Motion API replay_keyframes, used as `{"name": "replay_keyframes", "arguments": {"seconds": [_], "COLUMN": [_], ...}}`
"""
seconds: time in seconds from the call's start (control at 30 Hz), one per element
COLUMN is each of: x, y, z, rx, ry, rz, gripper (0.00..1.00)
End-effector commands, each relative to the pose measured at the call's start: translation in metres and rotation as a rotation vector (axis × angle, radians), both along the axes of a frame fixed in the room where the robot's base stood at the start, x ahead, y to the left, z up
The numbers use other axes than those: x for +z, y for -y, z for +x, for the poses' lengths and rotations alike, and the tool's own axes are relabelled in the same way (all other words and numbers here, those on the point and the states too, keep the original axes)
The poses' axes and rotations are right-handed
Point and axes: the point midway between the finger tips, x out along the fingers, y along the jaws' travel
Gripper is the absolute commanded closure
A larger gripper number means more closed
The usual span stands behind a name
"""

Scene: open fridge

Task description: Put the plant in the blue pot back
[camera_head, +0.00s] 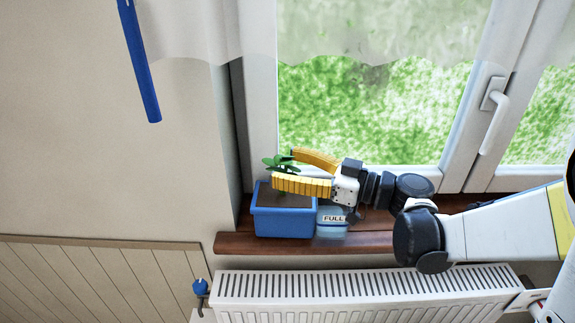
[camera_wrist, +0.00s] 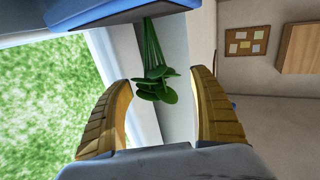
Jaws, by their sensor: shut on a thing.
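The blue pot (camera_head: 284,222) stands upright at the left end of the wooden window sill, with dark soil showing inside. The plant (camera_head: 272,161) has round green leaves above the pot's back rim. My gripper (camera_head: 283,167) reaches in from the right over the pot, its two yellow fingers shut around the plant. In the wrist view, the plant's green stems and leaves (camera_wrist: 155,85) show between the fingers (camera_wrist: 160,78), and the blue pot (camera_wrist: 110,12) is at the top edge. Where the fingers touch the plant is not clear. Whether its base sits in the soil is hidden.
A clear container labelled FULL (camera_head: 332,231) stands just right of the pot, under my gripper. The window (camera_head: 466,130) is close behind, with a handle (camera_head: 494,118) on its frame. A white radiator (camera_head: 355,283) is below the sill (camera_head: 232,243). Wall stands left.

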Motion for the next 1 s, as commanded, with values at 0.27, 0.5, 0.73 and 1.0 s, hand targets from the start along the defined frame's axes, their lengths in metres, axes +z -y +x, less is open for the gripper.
{"name": "replay_keyframes", "arguments": {"seconds": [0.27, 0.5, 0.73, 1.0], "x": [0.0015, 0.0009, -0.0026, -0.0072], "y": [0.0000, 0.0000, 0.0000, 0.0001], "z": [0.0001, 0.0001, 0.0001, 0.0001], "rx": [0.000, 0.000, 0.000, 0.000], "ry": [0.000, 0.000, 0.000, 0.000], "rz": [0.003, 0.003, 0.003, 0.003], "gripper": [0.68, 0.68, 0.68, 0.68]}}
